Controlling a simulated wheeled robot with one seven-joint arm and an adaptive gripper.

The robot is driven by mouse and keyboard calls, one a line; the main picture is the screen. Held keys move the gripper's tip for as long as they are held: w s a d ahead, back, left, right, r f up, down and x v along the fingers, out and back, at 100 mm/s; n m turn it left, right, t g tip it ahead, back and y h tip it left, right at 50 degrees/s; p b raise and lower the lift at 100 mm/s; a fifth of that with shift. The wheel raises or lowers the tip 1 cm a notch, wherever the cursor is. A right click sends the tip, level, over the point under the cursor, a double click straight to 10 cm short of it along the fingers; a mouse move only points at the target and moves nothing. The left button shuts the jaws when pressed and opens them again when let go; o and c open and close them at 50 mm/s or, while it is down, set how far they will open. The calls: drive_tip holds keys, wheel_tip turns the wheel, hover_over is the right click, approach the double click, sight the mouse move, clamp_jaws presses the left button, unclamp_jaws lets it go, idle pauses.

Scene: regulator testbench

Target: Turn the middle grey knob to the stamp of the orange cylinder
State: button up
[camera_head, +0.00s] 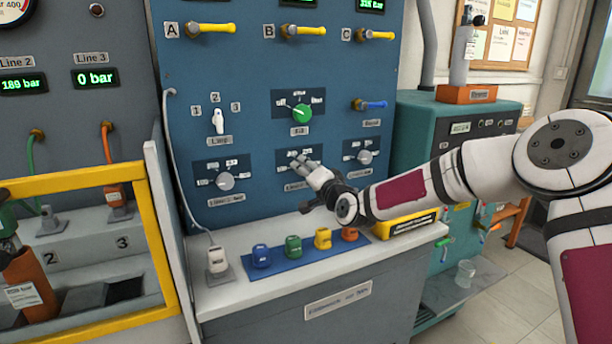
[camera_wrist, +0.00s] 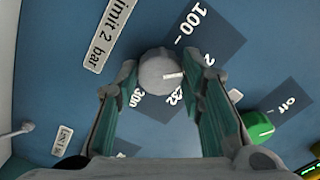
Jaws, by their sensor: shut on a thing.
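The middle grey knob (camera_wrist: 158,72) sits between my two fingertips in the wrist view, on a dark dial plate (camera_wrist: 205,38) marked 100, 232, 300 and a partly hidden number. Its white pointer line points right in that view, toward the side with the partly hidden number and 232. My gripper (camera_head: 307,166) reaches the middle dial in the head view and is shut on the knob, hiding most of it there. The orange cylinder (camera_head: 30,282) stands tilted behind the yellow frame at lower left; its white label is too small to read.
Grey knobs flank the middle one at left (camera_head: 225,181) and right (camera_head: 365,157). A green knob (camera_head: 302,113) sits just above, and a white selector (camera_head: 218,121) up left. Below, a blue tray (camera_head: 290,262) holds several coloured blocks on the ledge. The yellow frame (camera_head: 160,230) stands left.

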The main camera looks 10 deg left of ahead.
drive_tip(key=shift+m+b, duration=0.35)
drive_tip(key=shift+m, duration=0.95)
drive_tip(key=o, duration=1.1)
drive_tip(key=shift+o, duration=0.2)
drive_tip(key=v, duration=1.2)
